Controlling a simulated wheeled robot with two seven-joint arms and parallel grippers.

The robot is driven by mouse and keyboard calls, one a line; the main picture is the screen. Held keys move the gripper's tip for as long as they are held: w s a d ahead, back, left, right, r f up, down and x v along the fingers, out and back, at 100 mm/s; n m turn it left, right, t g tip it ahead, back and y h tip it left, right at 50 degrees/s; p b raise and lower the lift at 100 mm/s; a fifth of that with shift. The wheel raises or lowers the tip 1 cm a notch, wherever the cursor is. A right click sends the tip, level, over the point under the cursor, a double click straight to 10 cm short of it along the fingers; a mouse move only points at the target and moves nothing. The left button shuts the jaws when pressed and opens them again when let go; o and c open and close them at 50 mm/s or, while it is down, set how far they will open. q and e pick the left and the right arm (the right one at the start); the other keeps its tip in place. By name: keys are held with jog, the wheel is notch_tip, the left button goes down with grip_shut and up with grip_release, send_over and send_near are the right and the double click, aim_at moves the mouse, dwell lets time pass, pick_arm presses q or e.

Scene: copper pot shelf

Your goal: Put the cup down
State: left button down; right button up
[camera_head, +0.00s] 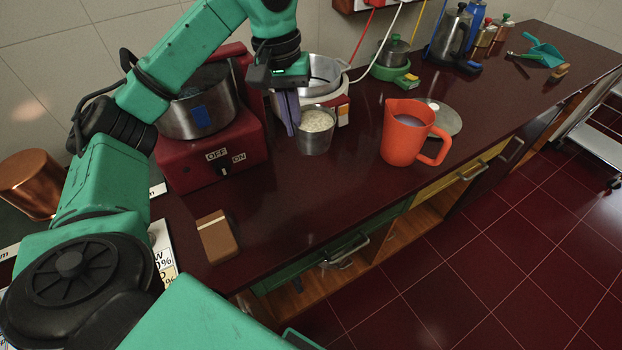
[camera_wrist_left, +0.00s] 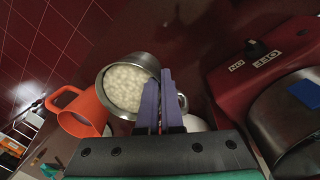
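A small metal cup (camera_head: 316,135) filled with pale round grains is near the middle of the dark red counter (camera_head: 290,215). It is upright and low over the counter; I cannot tell if its base touches. My left gripper (camera_head: 292,130) points down at the cup's left side, its purple fingers close together on the handle. In the left wrist view the cup (camera_wrist_left: 113,68) is left of the fingertips (camera_wrist_left: 159,76), and part of the handle (camera_wrist_left: 184,103) shows beyond them. My right gripper is not in view.
An orange pitcher (camera_head: 404,140) stands right of the cup, with a metal lid (camera_head: 445,118) behind. A white cooker (camera_head: 328,76) is behind the cup, and a red cooker (camera_head: 235,150) is left. The counter before the cup is clear.

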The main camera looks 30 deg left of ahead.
pick_arm(q)
jog(key=f, duration=0.9)
jog(key=f+b, duration=0.1)
jog(key=f, duration=0.4)
jog(key=shift+s+a, duration=0.1)
jog(key=shift+s, duration=0.3)
notch_tip(320, 180, down, 2)
jog(key=shift+s+f, duration=0.1)
jog(key=shift+s, duration=0.05)
jog(key=shift+f, duration=0.1)
jog(key=c, duration=1.4)
grip_release()
jog(key=shift+f, duration=0.1)
jog(key=shift+c, duration=0.2)
jog(key=o, duration=0.4)
jog(key=shift+c, duration=0.2)
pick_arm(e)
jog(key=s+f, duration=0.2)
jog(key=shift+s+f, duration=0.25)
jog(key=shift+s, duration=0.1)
